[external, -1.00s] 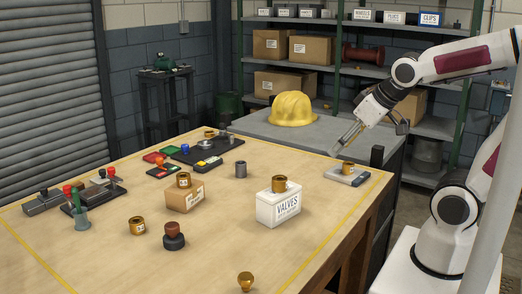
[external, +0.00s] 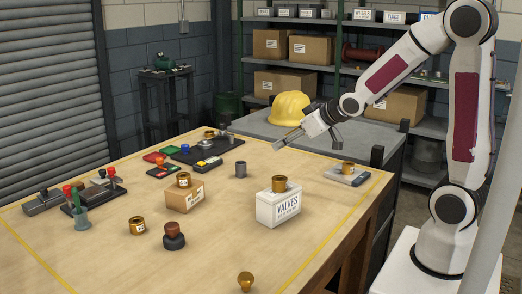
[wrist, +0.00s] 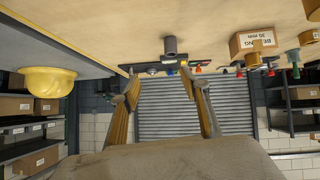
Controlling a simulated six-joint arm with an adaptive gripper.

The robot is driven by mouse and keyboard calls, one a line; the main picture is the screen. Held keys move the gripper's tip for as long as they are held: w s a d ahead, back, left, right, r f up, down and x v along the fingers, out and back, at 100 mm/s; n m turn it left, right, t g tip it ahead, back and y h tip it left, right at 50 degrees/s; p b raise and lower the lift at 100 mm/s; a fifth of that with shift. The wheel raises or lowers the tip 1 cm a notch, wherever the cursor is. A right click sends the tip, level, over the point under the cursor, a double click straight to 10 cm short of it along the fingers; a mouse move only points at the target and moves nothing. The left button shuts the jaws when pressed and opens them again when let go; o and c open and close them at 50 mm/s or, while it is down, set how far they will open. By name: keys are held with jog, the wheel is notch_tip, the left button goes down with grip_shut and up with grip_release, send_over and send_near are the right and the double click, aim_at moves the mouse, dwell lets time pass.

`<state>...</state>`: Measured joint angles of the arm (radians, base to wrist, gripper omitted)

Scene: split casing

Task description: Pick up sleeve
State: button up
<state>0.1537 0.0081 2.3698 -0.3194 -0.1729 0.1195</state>
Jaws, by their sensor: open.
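A short grey hollow cylinder, which looks like the sleeve (external: 241,170), stands upright on the wooden table, right of the black board. In the wrist view, which is upside down, the sleeve (wrist: 170,48) shows beyond the fingertips at top centre. My gripper (external: 277,145) is above the table's back edge, to the right of the sleeve and higher, pointing left. In the wrist view its two fingers (wrist: 168,92) are spread apart with nothing between them. The gripper is not touching the sleeve.
A white VALVES box (external: 279,209) and a cardboard box (external: 185,196), each with a brass part on top, stand nearer the front. A black board (external: 207,151) with small parts lies behind the sleeve. A yellow helmet (external: 291,108) sits on the grey bench.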

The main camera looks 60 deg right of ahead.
aim_at(241, 165)
jog(key=w+f+y, duration=0.1)
jog(key=w+f, duration=0.1)
jog(key=w, duration=0.1)
jog(key=w+f+t, duration=0.1)
jog(key=w+f, duration=0.1)
jog(key=f, duration=0.1)
jog(key=w+f+n+t+y, duration=0.1)
jog(key=w+f, duration=0.1)
jog(key=w, duration=0.1)
jog(key=shift+w+a+f+y, duration=0.3)
jog(key=shift+w+a+f, duration=0.05)
jog(key=shift+a+f, duration=0.05)
jog(key=shift+w+a+f+t+y, duration=0.2)
jog(key=shift+w+f+t+y, duration=0.15)
jog(key=shift+f, duration=0.2)
jog(key=shift+x, duration=1.35)
jog(key=shift+f, duration=0.1)
jog(key=shift+x, duration=1.25)
jog(key=shift+w+d+f, duration=0.1)
jog(key=shift+w+f, duration=0.25)
jog(key=shift+w, duration=0.2)
jog(key=shift+w+f, duration=0.35)
jog(key=shift+w, duration=0.25)
